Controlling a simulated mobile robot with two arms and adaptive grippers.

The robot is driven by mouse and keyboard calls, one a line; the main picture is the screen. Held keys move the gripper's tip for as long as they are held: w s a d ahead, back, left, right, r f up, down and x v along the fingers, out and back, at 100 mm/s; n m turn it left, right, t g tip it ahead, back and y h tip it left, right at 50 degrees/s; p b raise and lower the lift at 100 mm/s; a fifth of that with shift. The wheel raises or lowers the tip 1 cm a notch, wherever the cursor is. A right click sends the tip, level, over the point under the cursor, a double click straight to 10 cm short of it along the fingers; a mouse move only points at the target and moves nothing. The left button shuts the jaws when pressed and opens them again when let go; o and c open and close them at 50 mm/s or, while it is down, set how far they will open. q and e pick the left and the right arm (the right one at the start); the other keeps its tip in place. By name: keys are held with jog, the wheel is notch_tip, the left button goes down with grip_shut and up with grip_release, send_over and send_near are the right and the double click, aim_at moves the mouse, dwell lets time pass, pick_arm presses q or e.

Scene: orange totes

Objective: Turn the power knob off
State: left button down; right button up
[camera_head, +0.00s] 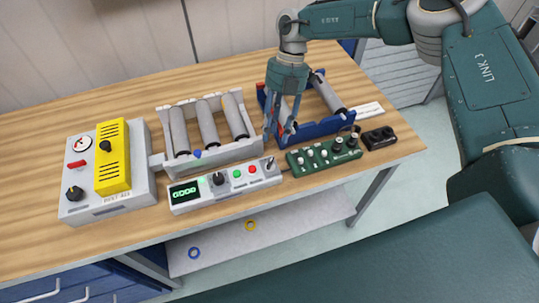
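Several black knobs are in view, and no readable label shows which is the power knob. One knob (74,193) is on the grey box marked POST A01 (110,209) at the left. Another knob (105,145) is on that box's yellow panel (113,170). A third knob (218,178) is on the white panel (185,207) beside a green-lit display (184,192). My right gripper (281,137) points down behind the green control box (325,170), right of the white panel. Its fingers look apart with nothing visible between them. My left gripper is out of view.
A white roller unit (215,154) stands behind the white panel. A blue roller unit (315,130) is close around my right gripper. A small black box (378,138) is near the table's right edge. The wooden table (60,120) is clear at the back left.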

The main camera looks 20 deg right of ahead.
aim_at(269, 162)
jog(key=p+x, duration=0.3)
jog(key=x, duration=0.5)
jog(key=shift+s+a+f, duration=0.15)
jog(key=shift+a, duration=0.05)
jog(key=shift+a+f, duration=0.1)
jog(key=shift+f, duration=0.3)
jog(key=shift+c, duration=0.6)
grip_shut()
